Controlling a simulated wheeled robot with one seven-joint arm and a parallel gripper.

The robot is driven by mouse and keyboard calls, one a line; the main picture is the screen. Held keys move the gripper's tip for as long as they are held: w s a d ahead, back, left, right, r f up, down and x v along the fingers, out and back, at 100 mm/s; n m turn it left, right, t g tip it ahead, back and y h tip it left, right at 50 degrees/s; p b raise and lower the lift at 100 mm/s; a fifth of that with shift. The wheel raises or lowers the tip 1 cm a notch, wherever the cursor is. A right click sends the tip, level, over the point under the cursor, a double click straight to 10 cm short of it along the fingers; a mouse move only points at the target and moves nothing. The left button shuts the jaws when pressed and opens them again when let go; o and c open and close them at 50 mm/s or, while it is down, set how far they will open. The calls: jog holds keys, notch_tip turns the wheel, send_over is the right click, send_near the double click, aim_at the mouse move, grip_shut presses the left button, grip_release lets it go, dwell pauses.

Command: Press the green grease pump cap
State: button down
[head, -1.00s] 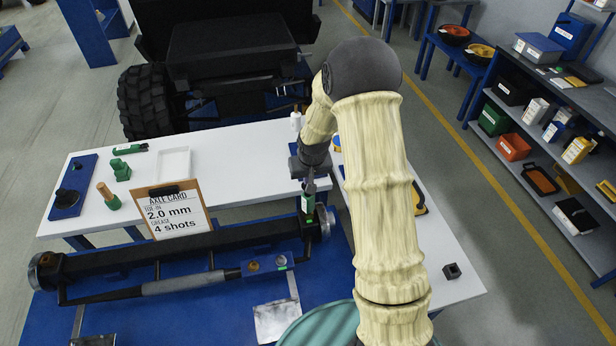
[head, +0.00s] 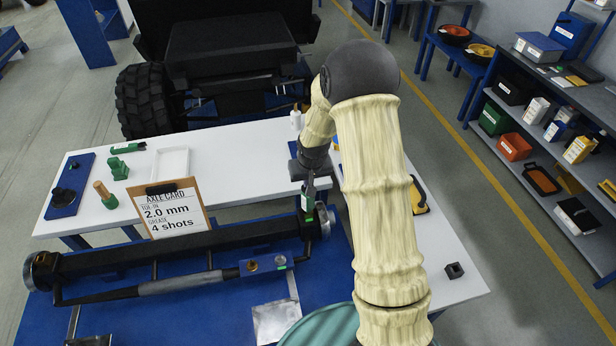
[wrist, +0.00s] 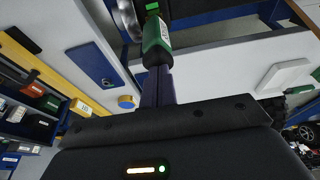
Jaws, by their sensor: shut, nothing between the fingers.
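The green grease pump cap (wrist: 156,40) shows in the wrist view as a green cylinder with a white label, straight ahead of my fingertips. In the head view the green cap (head: 307,203) is small, at the right end of the dark axle beam and just below my gripper. My gripper (head: 309,188) points down at it. In the wrist view my gripper (wrist: 157,72) has its fingers together, with nothing between them. The fingertips overlap the cap's near end in the picture; I cannot tell whether they touch it or press it down.
The axle beam (head: 180,248) lies across a blue bench top. An axle card (head: 176,206) on a clipboard reads 2.0 mm and 4 shots. A white table (head: 235,165) behind holds green tools and a white tray (head: 171,163). A teal drum top (head: 318,328) is near.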

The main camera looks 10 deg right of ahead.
notch_tip(320, 180, up, 4)
jog(key=shift+p, duration=1.15)
jog(key=b+v, duration=0.3)
jog(key=v, duration=0.6)
jog(key=shift+r, duration=0.4)
jog(key=shift+s, duration=0.1)
jog(key=s, duration=2)
jog(key=shift+s+g, duration=0.2)
jog(key=shift+g, duration=0.2)
jog(key=shift+s+f, duration=0.1)
